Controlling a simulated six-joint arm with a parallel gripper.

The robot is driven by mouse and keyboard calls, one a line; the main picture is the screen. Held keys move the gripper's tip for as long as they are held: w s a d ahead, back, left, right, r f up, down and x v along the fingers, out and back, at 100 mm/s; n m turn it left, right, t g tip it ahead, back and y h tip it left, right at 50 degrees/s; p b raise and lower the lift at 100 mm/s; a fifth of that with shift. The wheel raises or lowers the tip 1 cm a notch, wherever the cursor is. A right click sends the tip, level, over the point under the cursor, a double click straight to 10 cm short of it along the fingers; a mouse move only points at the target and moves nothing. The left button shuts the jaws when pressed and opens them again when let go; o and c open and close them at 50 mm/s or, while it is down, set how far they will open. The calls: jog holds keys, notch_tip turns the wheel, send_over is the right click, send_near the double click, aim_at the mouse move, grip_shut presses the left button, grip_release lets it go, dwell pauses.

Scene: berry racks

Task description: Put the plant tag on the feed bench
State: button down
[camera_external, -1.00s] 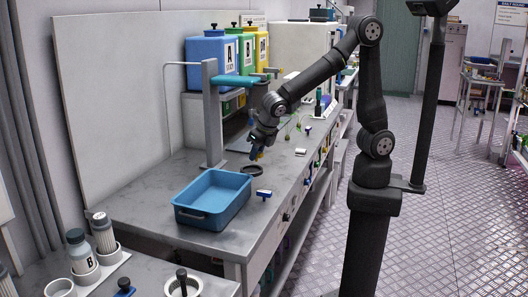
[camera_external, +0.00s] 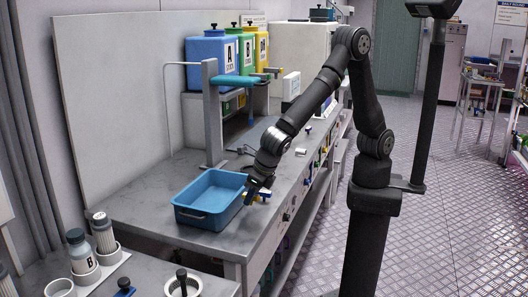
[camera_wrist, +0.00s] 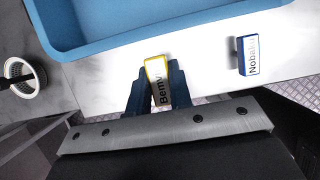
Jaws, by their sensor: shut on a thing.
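A plant tag (camera_wrist: 157,69) with a yellow frame and a white label reading "Bem…" is between my fingers in the wrist view. My gripper (camera_wrist: 157,92) is shut on it. In the external view my gripper (camera_external: 251,194) is low over the front edge of the grey bench (camera_external: 145,213), just right of the blue tray. I cannot tell whether the held tag touches the bench. A second tag, blue with a white label reading "Noba…" (camera_wrist: 249,56), lies on the bench to the right of my fingers in the wrist view; it also shows in the external view (camera_external: 265,195).
The blue tray (camera_external: 190,217) stands close beside my gripper; its wall (camera_wrist: 95,47) runs along the top of the wrist view. A grey stand (camera_external: 211,120) and blue, green and yellow containers (camera_external: 211,62) are farther back. Bench left of the tray is clear.

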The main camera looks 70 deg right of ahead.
aim_at(247, 218)
jog(key=shift+s+a+f, duration=0.15)
jog(key=shift+a+f, duration=0.2)
jog(key=shift+f, duration=1.85)
jog(key=c, duration=1.3)
grip_release()
jog(key=shift+f, duration=0.15)
jog(key=v, duration=1.2)
jog(key=shift+r, duration=0.25)
